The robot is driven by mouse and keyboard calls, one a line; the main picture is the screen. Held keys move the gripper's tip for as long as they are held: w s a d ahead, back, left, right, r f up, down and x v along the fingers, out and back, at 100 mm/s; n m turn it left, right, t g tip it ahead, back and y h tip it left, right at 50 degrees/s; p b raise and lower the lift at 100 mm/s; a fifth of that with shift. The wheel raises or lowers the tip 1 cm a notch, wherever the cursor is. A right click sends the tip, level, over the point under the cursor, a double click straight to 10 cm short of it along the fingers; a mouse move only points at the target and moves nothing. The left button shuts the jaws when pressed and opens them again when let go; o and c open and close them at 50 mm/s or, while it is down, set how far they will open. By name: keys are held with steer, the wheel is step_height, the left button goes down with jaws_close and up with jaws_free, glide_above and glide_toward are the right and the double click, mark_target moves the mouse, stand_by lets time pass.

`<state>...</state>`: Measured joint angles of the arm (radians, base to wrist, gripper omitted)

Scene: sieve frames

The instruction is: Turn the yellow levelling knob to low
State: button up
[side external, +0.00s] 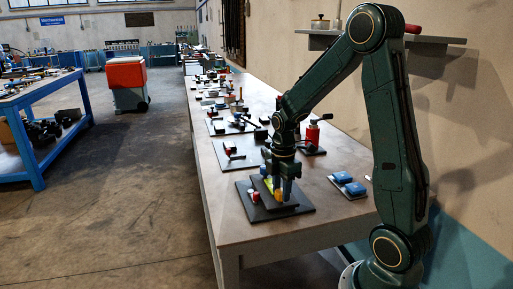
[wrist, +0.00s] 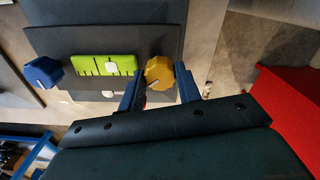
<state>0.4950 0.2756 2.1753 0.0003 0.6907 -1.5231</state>
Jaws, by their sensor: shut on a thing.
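The yellow knob (wrist: 160,72) stands on a dark panel and has a pale pointer line on its face. My gripper (wrist: 160,80) has one blue finger on each side of the yellow knob and is shut on it. In the side view my gripper (side external: 282,187) reaches down to the panel, and the yellow knob (side external: 277,196) shows partly between the fingers. Left of the knob in the wrist view is a green scale plate (wrist: 88,67) with black marks and a white slider.
A blue knob (wrist: 43,73) with a white mark is at the panel's left. In the side view a red part (side external: 255,196) stands on the dark base plate (side external: 300,208).

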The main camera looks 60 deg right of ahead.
mark_target(281, 191)
steer(key=n, duration=0.5)
steer(key=shift+n, duration=2.6)
steer(key=o, duration=1)
steer(key=shift+c, duration=0.2)
step_height(281, 191, up, 14)
steer(key=shift+a, duration=0.1)
